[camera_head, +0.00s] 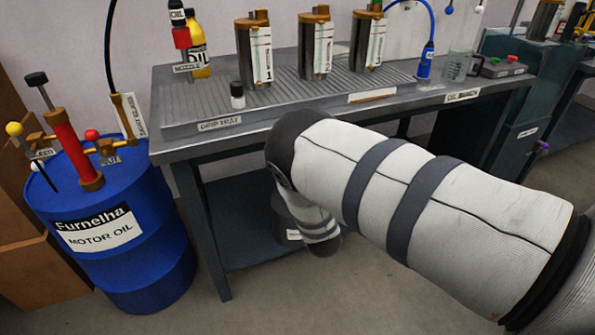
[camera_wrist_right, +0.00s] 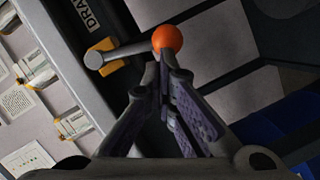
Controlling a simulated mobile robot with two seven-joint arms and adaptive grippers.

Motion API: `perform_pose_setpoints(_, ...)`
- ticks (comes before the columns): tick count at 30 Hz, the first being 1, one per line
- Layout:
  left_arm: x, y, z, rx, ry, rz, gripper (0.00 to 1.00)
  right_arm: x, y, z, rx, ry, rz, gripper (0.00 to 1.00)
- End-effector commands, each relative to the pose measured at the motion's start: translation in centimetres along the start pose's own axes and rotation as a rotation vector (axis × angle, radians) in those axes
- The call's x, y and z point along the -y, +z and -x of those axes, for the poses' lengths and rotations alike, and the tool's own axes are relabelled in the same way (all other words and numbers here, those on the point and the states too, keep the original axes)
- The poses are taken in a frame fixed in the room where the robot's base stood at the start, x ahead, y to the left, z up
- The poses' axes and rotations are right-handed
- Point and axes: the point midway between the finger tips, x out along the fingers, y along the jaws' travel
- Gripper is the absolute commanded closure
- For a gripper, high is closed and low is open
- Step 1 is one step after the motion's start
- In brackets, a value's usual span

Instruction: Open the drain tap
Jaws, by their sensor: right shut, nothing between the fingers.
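The drain tap shows in the right wrist view as a grey lever (camera_wrist_right: 130,50) running from a brass fitting (camera_wrist_right: 104,60) to an orange ball knob (camera_wrist_right: 167,38). A partly cut-off label beginning "DRA" (camera_wrist_right: 88,14) sits beside the fitting. My right gripper (camera_wrist_right: 166,62) is shut and empty, its fingertips just below the ball; I cannot tell whether they touch it. In the head view my right arm reaches down in front of the bench; its gripper and the tap are hidden there. My left gripper is not in view.
The drip tray (camera_head: 200,122) on the bench carries several labelled metal cylinders (camera_head: 255,55) and a small black-capped bottle (camera_head: 237,95). A blue motor oil drum (camera_head: 150,255) with a red pump (camera_head: 75,150) stands left of the bench. Floor in front is clear.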

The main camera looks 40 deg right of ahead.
Motion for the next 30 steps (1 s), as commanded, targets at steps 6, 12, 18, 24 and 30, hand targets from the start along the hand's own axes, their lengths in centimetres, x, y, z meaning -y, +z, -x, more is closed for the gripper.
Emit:
perform_pose_setpoints(6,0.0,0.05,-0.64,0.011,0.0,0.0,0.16,0.18,0.69,-0.22,0.0,0.015,0.048,1.0)
perform_pose_setpoints(12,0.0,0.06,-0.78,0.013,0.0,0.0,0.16,0.15,0.96,-0.31,0.0,0.015,0.046,1.0)
perform_pose_setpoints(18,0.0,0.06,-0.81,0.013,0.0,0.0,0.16,0.12,1.02,-0.34,0.0,0.015,0.045,1.0)
perform_pose_setpoints(24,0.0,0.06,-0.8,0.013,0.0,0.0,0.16,0.11,1.01,-0.34,0.0,0.015,0.044,1.0)
perform_pose_setpoints(30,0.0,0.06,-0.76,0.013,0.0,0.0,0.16,0.06,0.97,-0.34,-0.001,0.015,0.044,1.0)
